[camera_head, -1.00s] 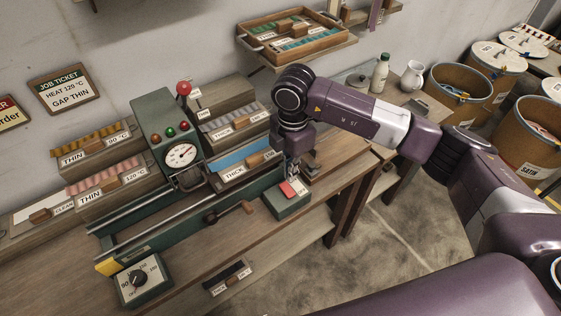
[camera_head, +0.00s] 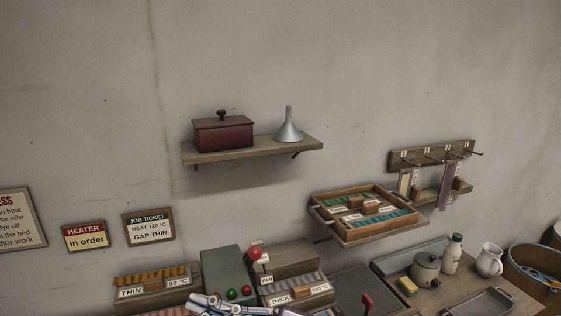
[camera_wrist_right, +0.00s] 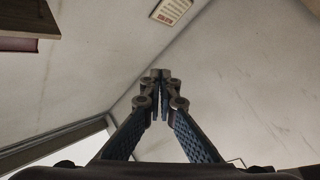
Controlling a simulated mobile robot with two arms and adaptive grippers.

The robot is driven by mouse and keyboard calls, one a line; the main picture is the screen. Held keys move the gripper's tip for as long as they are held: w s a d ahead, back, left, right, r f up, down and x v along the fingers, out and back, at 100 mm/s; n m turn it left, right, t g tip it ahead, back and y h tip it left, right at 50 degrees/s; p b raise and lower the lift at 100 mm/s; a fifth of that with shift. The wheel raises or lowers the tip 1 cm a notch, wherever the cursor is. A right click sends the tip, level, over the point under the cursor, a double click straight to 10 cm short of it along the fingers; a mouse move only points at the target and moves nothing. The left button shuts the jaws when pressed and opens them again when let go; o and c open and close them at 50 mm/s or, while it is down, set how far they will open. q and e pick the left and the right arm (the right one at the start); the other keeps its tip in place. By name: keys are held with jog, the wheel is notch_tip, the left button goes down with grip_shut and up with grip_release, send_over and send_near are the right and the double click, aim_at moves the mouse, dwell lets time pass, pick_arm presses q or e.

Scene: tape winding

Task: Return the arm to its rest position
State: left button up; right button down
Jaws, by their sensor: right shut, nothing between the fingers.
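My right gripper (camera_wrist_right: 160,76) points up in the right wrist view, its two blue-sided fingers meeting at the tips with nothing between them. Behind it are bare wall surfaces, so it is clear of the bench things. In the head view, a pale and dark jointed part of my right gripper (camera_head: 222,302) shows at the bottom edge, in front of the green machine (camera_head: 224,268). The rest of that arm is out of the picture. My left gripper is in neither view.
A wall shelf (camera_head: 255,148) holds a dark red box (camera_head: 223,132) and a funnel (camera_head: 289,126). A wooden tray (camera_head: 367,213) and a hook rack (camera_head: 432,153) are to the right. The upper wall is clear.

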jog(key=w+d+m+t+h, duration=0.5)
jog(key=d+m+t+h, duration=0.1)
jog(key=d+m+t, duration=0.15)
jog(key=w+d+m+t+h, duration=0.5)
jog(key=d+m+t+h, duration=0.15)
jog(key=d+m, duration=0.25)
jog(key=s+d+f+m+g+h, duration=0.35)
jog(key=d+f, duration=0.35)
jog(key=f, duration=0.3)
jog(key=s+d+f+m+g+h, duration=0.2)
jog(key=d+f+h, duration=0.4)
jog(key=f, duration=0.4)
jog(key=s+d+f+g+y, duration=0.1)
jog(key=s+f+g, duration=0.25)
jog(key=s, duration=0.35)
jog(key=s+d+f+n+g, duration=0.1)
jog(key=s+f+g, duration=0.2)
jog(key=s+f, duration=0.3)
jog(key=s+d+f+g+y, duration=0.1)
jog(key=s+f+g, duration=0.25)
jog(key=s, duration=0.55)
notch_tip(320, 180, down, 28)
jog(key=s+g+b, duration=0.1)
jog(key=s+b, duration=0.1)
jog(key=s+d+f+g+b, duration=0.1)
jog(key=s+d+f, duration=0.2)
jog(key=s+f, duration=1.4)
jog(key=shift+s+d+f+n, duration=0.15)
jog(key=shift+s+f+n, duration=0.15)
jog(key=shift+f+n, duration=0.15)
